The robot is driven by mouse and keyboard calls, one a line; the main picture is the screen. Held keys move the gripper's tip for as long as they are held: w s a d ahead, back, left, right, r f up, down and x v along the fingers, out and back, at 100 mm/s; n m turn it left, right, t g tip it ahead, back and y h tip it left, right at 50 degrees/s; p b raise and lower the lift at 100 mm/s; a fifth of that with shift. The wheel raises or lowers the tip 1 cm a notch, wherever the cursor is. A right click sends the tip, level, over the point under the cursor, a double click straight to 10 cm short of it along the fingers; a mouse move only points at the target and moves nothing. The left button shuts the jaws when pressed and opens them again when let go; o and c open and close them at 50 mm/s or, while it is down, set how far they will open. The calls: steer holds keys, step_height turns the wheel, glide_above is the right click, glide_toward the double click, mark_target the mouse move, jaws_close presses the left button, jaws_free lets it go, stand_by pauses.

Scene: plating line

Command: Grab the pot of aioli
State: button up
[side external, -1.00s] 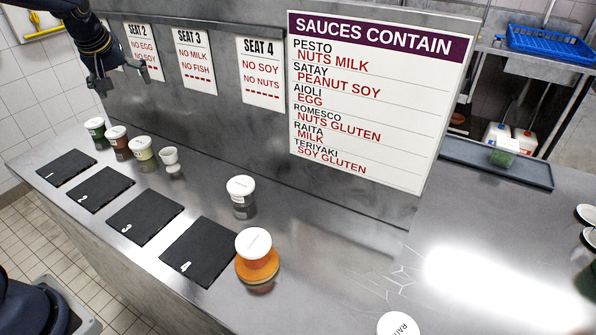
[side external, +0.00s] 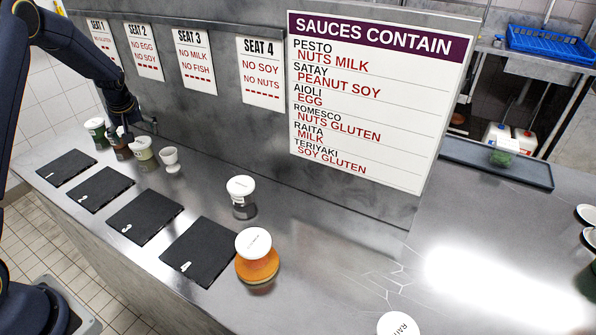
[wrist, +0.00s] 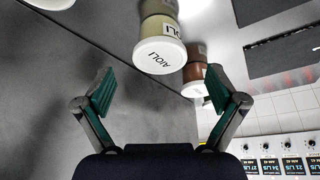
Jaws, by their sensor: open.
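The pot of aioli (wrist: 160,55) has a white lid lettered AIOLI and a pale yellow-green body. In the wrist view it lies just ahead of the gap between my fingers, apart from both. In the side view, the pale-bodied pot in the back-left row (side external: 143,154) appears to be it. My gripper (wrist: 160,88) is open and empty. In the side view my gripper (side external: 124,130) is low over the row, at the brown pot and just left of the pale one, partly hiding the brown pot.
A brown pot (wrist: 195,75) stands close beside the aioli. A dark green pot (side external: 96,131) and a small white cup (side external: 169,157) flank the row. Numbered black mats (side external: 145,216) lie in front; the panel with seat signs (side external: 197,62) rises behind. An orange pot (side external: 257,268) is farther right.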

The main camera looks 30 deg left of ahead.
mark_target(140, 142)
steer(key=x, duration=0.4)
steer(key=shift+w+a+f, duration=0.2)
steer(key=shift+a+f, duration=0.05)
steer(key=shift+a, duration=0.05)
steer(key=c, duration=1.2)
